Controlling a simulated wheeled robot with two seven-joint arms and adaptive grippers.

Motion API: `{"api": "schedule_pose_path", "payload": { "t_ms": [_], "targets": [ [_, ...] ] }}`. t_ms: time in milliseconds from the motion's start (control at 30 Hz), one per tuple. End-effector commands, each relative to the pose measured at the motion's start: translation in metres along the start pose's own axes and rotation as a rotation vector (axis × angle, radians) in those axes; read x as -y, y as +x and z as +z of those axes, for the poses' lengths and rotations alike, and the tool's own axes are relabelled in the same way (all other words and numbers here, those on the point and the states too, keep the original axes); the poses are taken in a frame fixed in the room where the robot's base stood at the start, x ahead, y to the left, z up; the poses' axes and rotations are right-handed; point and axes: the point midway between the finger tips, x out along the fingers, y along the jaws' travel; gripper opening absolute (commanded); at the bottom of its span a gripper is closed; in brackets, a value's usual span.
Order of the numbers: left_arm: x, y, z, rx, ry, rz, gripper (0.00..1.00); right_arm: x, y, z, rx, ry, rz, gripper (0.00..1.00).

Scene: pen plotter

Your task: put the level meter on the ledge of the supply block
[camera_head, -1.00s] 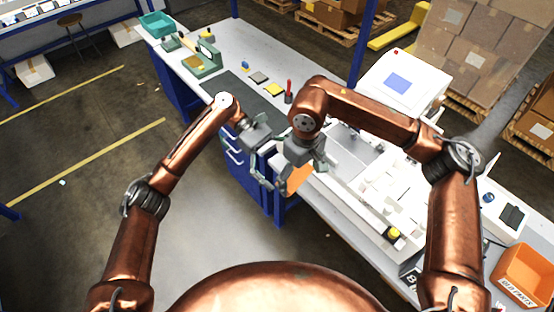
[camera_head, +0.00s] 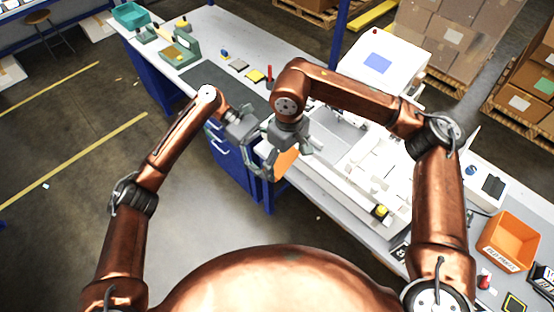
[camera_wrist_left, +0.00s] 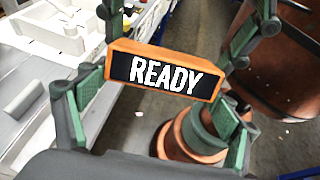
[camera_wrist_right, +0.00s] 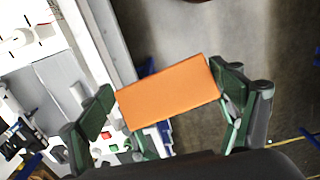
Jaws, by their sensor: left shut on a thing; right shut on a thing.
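The level meter is a small orange box (camera_head: 286,162), held up in front of the bench. In the left wrist view its dark front (camera_wrist_left: 165,75) reads READY in white. The right wrist view shows a plain orange face (camera_wrist_right: 168,92). My left gripper (camera_head: 262,160) is shut on it from the left, with green pads at its two ends. My right gripper (camera_head: 290,150) is shut on it too, from above and behind. I cannot tell for sure which object is the supply block; a green stand (camera_head: 183,52) is on the far left bench.
The white plotter bed (camera_head: 350,180) with pale parts is to the right of the meter. A white machine with a blue screen (camera_head: 378,63) stands behind. An orange bin (camera_head: 512,243) is at the right. A dark mat (camera_head: 235,88) lies clear on the bench.

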Motion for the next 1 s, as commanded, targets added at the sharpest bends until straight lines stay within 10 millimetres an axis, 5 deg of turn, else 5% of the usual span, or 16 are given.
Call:
{"api": "schedule_pose_path", "payload": {
  "t_ms": [167,200,367,767,1000],
  "targets": [
    [-0.002,0.000,0.001,0.002,0.001,0.006,0.54,0.004,-0.001,-0.001,-0.005,-0.006,-0.008,0.57],
    [-0.002,0.000,0.002,0.003,0.002,0.007,0.54,0.004,-0.001,-0.001,-0.005,-0.007,-0.008,0.88],
    [-0.002,0.000,0.001,0.002,0.001,0.006,0.54,0.004,-0.001,-0.001,-0.005,-0.007,-0.007,0.99],
    [-0.001,0.000,0.001,0.002,0.001,0.004,0.54,0.002,-0.006,-0.001,-0.004,-0.004,-0.004,1.00],
    [-0.001,0.000,0.001,0.001,0.001,0.004,0.54,0.002,-0.048,-0.002,-0.007,-0.004,-0.003,1.00]
  ]
}}
